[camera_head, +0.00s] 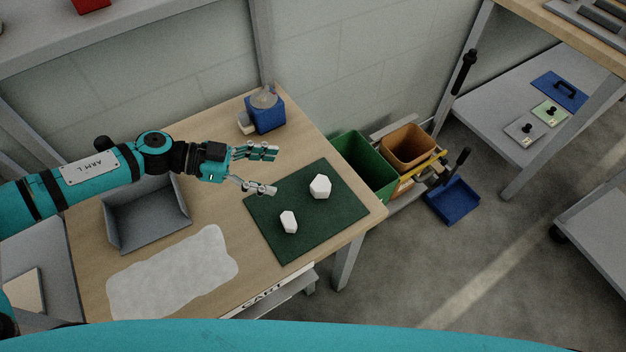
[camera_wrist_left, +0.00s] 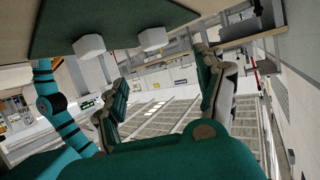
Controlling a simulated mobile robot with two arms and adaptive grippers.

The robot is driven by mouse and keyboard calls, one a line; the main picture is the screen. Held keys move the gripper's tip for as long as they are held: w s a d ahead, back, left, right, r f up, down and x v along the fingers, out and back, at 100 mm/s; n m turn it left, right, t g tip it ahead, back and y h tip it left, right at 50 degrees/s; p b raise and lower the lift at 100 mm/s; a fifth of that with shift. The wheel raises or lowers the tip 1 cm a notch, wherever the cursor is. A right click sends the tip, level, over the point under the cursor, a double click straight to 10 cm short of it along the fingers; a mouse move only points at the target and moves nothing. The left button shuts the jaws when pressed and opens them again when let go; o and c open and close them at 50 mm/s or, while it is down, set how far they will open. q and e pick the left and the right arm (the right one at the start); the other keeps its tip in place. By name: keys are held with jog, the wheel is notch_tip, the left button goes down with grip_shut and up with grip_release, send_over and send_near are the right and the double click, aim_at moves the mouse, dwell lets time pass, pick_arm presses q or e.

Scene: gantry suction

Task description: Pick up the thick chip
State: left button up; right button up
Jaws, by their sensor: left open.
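Two white, many-sided chips lie apart on a dark green mat (camera_head: 264,222) on the wooden table. The larger, thicker-looking chip (camera_head: 320,187) is toward the back right of the mat. The smaller chip (camera_head: 288,222) is nearer the front. My left gripper (camera_head: 268,171) is open and empty, its fingers above the mat's back left corner, to the left of both chips. In the left wrist view, two white chips (camera_wrist_left: 89,46) (camera_wrist_left: 152,39) show on the mat (camera_wrist_left: 120,15), beyond the open fingers (camera_wrist_left: 160,95). Which is which there is hard to tell. My right gripper is not in view.
A grey open tray (camera_head: 147,222) sits left on the table, with a pale irregular sheet (camera_head: 172,272) in front. A blue container (camera_head: 265,116) stands at the back. Green (camera_head: 364,166) and orange (camera_head: 408,148) bins stand beyond the table's right edge.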

aim_at(319, 183)
pick_arm(q)
jog(key=shift+s+f, duration=0.1)
jog(key=shift+f, duration=0.15)
jog(key=p+x, duration=0.1)
jog(key=x, duration=1)
jog(key=shift+s+d+f, duration=0.15)
jog(key=c, duration=1.1)
